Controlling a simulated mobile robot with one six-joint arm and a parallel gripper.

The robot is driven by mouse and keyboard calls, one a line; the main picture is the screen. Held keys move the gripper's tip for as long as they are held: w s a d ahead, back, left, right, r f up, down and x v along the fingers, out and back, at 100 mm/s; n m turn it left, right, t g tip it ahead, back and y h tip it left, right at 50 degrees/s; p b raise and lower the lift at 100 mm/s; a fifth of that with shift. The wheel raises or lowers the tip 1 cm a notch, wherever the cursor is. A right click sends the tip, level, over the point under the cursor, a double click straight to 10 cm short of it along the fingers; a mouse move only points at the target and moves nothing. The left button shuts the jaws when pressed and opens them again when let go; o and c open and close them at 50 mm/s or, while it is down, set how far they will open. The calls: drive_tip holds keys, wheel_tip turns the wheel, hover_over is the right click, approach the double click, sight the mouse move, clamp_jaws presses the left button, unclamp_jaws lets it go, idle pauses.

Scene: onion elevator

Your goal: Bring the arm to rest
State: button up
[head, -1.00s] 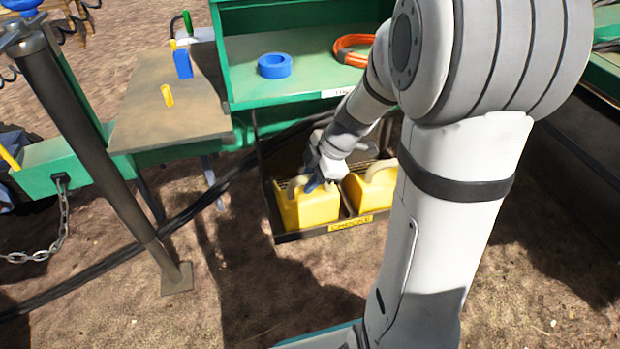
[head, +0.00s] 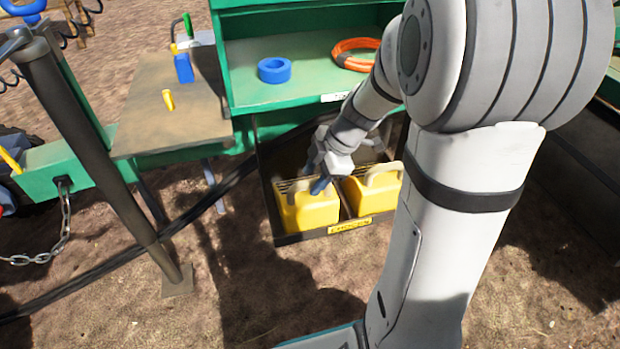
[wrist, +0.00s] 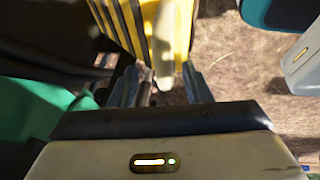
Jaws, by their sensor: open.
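My gripper (head: 316,180) is at the end of my arm, just above the left yellow block (head: 310,211) in the low tray. In the wrist view my gripper (wrist: 166,85) has its two fingers apart with a gap between them. The yellow block with dark slots (wrist: 125,25) and its pale handle (wrist: 163,60) show beyond and between the fingertips. I cannot tell whether the fingers touch the handle. The arm reaches forward and down, bent at the elbow.
The dark tray (head: 290,239) also holds a second yellow block (head: 373,196) with a pale handle. Above it is a green shelf (head: 305,95) with a blue ring (head: 274,70) and an orange coil (head: 356,54). A dark post (head: 110,170) stands left. A brown table (head: 175,118) is behind it.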

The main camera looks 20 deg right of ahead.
drive_tip(key=p+v, duration=0.1)
drive_tip(key=v, duration=0.4)
drive_tip(key=shift+d+r, duration=0.1)
drive_tip(key=shift+r, duration=0.15)
drive_tip(key=s+a+r+m+h+p, duration=0.1)
drive_tip(key=s+r+m+p, duration=0.3)
drive_tip(key=r+p, duration=0.6)
drive_tip(key=s+a+r+m+h+p, duration=0.1)
drive_tip(key=s+r+m+h+p, duration=0.1)
drive_tip(key=s+r+m+p, duration=0.3)
drive_tip(key=s+r+m+h+p, duration=0.1)
drive_tip(key=s+r+m+p, duration=0.4)
drive_tip(key=r+m+p, duration=0.4)
wheel_tip(320, 180, up, 11)
drive_tip(key=p, duration=0.7)
drive_tip(key=shift+s+a+t+h+p, duration=0.25)
drive_tip(key=shift+a+t+h+p, duration=0.05)
drive_tip(key=shift+a+t, duration=0.1)
drive_tip(key=shift+c, duration=0.8)
